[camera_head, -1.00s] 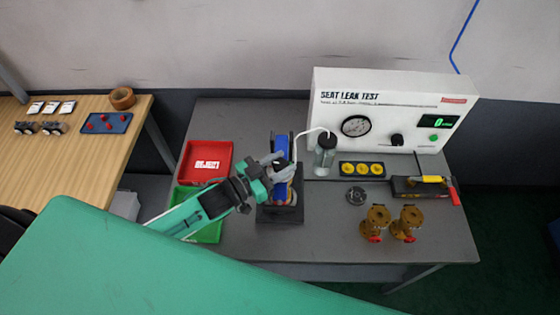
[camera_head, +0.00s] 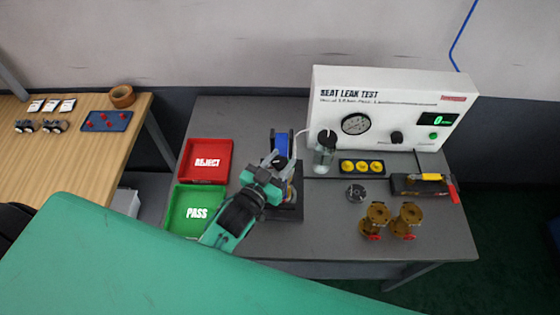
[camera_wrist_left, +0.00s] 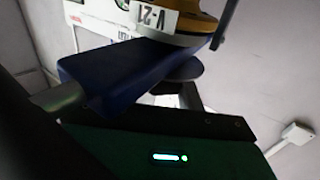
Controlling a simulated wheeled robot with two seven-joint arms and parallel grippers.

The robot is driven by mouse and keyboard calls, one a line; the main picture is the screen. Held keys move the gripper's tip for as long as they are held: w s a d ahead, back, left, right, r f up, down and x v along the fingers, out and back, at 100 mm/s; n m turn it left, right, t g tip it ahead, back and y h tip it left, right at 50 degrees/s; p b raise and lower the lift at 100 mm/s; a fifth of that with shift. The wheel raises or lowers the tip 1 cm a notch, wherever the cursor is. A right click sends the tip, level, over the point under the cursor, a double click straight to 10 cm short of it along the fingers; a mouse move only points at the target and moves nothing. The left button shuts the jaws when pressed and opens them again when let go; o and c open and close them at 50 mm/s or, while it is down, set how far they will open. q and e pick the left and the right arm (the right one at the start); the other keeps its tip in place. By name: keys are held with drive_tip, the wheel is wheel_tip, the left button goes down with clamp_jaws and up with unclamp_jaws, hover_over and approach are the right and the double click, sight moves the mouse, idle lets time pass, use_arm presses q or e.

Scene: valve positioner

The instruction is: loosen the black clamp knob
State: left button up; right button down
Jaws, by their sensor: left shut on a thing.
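The clamp fixture, with its blue upright (camera_head: 280,144) and dark base (camera_head: 291,214), stands mid-bench in the head view. My left gripper (camera_head: 274,163) is at the fixture, shut, and its wrist covers much of it. In the left wrist view the blue clamp block (camera_wrist_left: 110,72) is close, beside a brass valve (camera_wrist_left: 195,25) with a V-21 label. A dark round part, which looks like the black clamp knob (camera_wrist_left: 182,73), shows just past the block, at my fingers. The grip itself is partly hidden and dark. My right gripper is not in view.
A red REJECT tray (camera_head: 207,146) and a green PASS tray (camera_head: 181,220) lie left of the fixture. A glass jar (camera_head: 324,158) with a tube stands close on its right. The white leak tester (camera_head: 375,88) is behind. Two brass valves (camera_head: 376,214) (camera_head: 407,214) stand at front right.

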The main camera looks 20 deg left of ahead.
use_arm(q)
drive_tip(key=shift+r, duration=0.15)
drive_tip(key=o, duration=1)
drive_tip(key=shift+c, duration=0.2)
drive_tip(key=shift+s+a+f, duration=0.15)
drive_tip(key=shift+s+f, duration=0.05)
drive_tip(key=shift+s, duration=0.25)
drive_tip(key=b+v, duration=0.4)
drive_tip(key=v, duration=0.8)
drive_tip(key=shift+s+b, duration=0.35)
drive_tip(key=shift+s, duration=0.05)
drive_tip(key=shift+r, duration=0.1)
